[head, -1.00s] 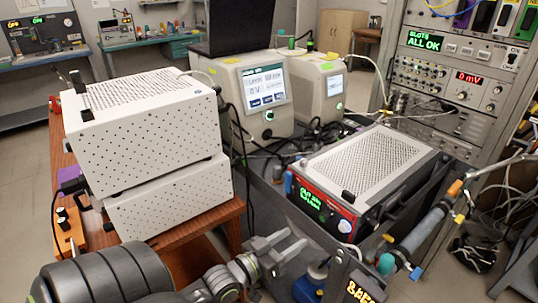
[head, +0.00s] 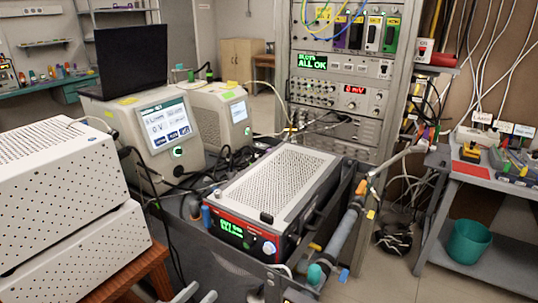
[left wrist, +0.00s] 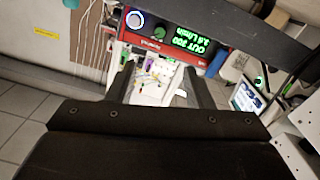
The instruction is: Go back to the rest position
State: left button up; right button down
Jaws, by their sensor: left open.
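My left gripper (head: 196,294) shows only as two grey fingertips at the bottom edge of the head view, in front of the dark frame that holds a red-fronted instrument (head: 243,238). The fingers stand apart with nothing between them. In the left wrist view the same gripper (left wrist: 160,88) has its fingers spread and empty, pointing toward the red front panel (left wrist: 165,42) with its green readout, with a gap between. The rest of my left arm is out of the head view. My right gripper is in neither view.
Two stacked white perforated boxes (head: 60,200) stand at the left on an orange-brown table (head: 130,280). White analysers (head: 165,135) with a dark laptop stand behind. An instrument rack (head: 345,90) is at the back. A bench (head: 480,180) with a teal bin (head: 468,242) is at the right. Floor shows between.

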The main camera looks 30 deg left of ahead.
pick_arm(q)
jog(key=s+a+f+g+y, duration=0.1)
jog(key=s+a+f+g, duration=0.15)
jog(key=f, duration=0.75)
jog(key=s+a+f+g+y, duration=0.1)
jog(key=f+g, duration=0.2)
jog(key=f, duration=0.7)
jog(key=s+a+f+g+y, duration=0.2)
jog(key=f, duration=0.8)
jog(key=s+d+f+g, duration=0.4)
jog(key=s+f, duration=0.6)
jog(key=s, duration=0.1)
jog(key=s+d+f+m+g+h, duration=0.1)
jog(key=s+d+f+g, duration=0.4)
jog(key=s+f, duration=0.5)
jog(key=shift+s+d, duration=0.2)
jog(key=shift+s, duration=0.4)
